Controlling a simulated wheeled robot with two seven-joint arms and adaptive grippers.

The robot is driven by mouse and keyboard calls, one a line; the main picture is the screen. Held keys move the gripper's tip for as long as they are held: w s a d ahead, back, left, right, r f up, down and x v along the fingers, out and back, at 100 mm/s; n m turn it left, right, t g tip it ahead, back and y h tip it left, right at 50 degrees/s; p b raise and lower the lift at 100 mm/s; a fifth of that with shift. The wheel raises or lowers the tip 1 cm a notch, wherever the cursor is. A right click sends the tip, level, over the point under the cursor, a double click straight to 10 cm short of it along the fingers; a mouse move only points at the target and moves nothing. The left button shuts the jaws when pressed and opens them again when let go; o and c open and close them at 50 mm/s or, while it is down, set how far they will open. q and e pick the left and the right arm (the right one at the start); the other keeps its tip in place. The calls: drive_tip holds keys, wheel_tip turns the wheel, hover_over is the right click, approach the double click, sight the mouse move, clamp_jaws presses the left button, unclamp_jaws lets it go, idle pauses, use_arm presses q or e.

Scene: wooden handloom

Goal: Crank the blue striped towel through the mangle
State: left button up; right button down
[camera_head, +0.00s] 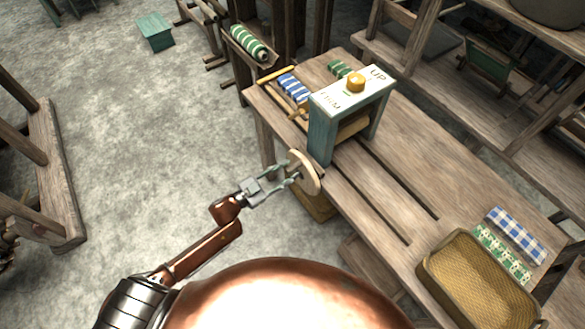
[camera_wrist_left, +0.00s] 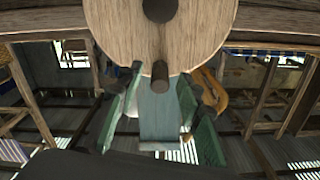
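The mangle (camera_head: 322,132) is a teal frame on the bench with a white top marked "UP" and "FIRM" and a yellow knob (camera_head: 356,83). The blue striped towel (camera_head: 292,87) lies flat on the bench at the mangle's far side. The round wooden crank wheel (camera_head: 306,172) is on the mangle's near left side. It fills the top of the left wrist view (camera_wrist_left: 160,25), with a short dark handle peg (camera_wrist_left: 160,76) sticking out. My left gripper (camera_head: 292,174) is at the wheel. Its fingers (camera_wrist_left: 162,88) are apart, one on each side of the peg, with gaps showing. My right gripper is not in view.
A green striped towel (camera_head: 340,68) lies behind the mangle. A wicker tray (camera_head: 478,285), a green patterned cloth (camera_head: 502,254) and a blue checked cloth (camera_head: 516,234) are at the bench's near right. Slats (camera_head: 385,215) run along the bench. Open floor (camera_head: 140,150) lies to the left.

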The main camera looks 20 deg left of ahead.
use_arm(q)
drive_tip(key=shift+x, duration=0.95)
drive_tip(key=shift+w+d, duration=0.1)
drive_tip(key=shift+w, duration=0.05)
clamp_jaws()
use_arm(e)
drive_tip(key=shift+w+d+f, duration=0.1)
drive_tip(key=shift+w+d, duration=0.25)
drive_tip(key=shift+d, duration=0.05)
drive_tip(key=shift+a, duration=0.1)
